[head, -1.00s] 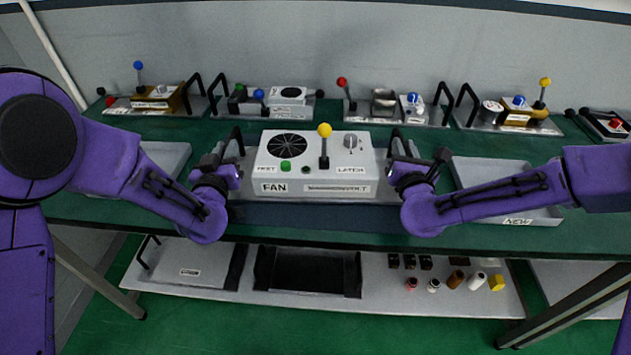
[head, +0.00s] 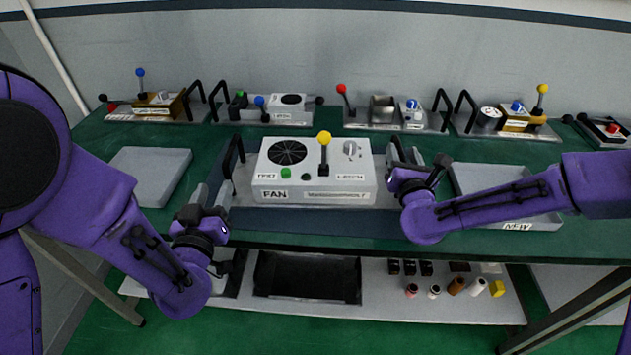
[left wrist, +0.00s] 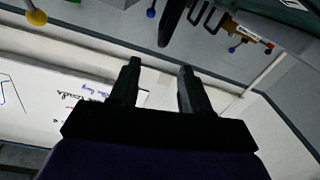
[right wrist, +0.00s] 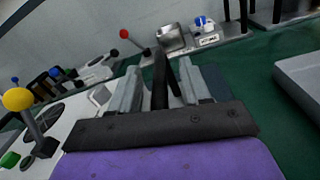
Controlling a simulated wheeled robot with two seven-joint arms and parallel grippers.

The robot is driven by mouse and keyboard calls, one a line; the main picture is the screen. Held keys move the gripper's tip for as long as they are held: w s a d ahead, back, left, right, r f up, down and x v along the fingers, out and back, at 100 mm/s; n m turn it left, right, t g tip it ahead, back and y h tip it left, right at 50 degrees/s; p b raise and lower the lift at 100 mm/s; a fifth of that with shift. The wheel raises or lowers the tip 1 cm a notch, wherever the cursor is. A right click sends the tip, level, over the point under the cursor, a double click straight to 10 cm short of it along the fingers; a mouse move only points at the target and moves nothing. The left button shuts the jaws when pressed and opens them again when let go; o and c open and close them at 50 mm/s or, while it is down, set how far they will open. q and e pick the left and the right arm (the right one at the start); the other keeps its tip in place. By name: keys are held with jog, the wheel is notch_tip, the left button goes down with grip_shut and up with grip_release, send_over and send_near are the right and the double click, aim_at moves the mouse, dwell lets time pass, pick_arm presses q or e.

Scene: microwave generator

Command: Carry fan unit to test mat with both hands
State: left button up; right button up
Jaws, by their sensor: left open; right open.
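The fan unit (head: 315,178), a white box with a round fan grille, a yellow-knobbed lever and a green button, sits on a grey plate with a black handle at each end. The plate rests on the dark blue mat (head: 315,222) at the table's front edge. My left gripper (head: 210,198) is open and empty, in front of and apart from the left handle (head: 234,155). The left wrist view shows nothing between its fingers (left wrist: 158,88). My right gripper (head: 402,165) is open at the right handle, which stands between its fingers in the right wrist view (right wrist: 160,82).
Several units with levers and handles line the back. A lower shelf (head: 385,300) holds a black bin and small parts.

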jog(key=shift+s, duration=0.4)
pick_arm(q)
jog(key=shift+s, duration=0.25)
pick_arm(e)
jog(key=s, duration=1.1)
jog(key=shift+a, duration=0.25)
jog(key=shift+s, duration=0.1)
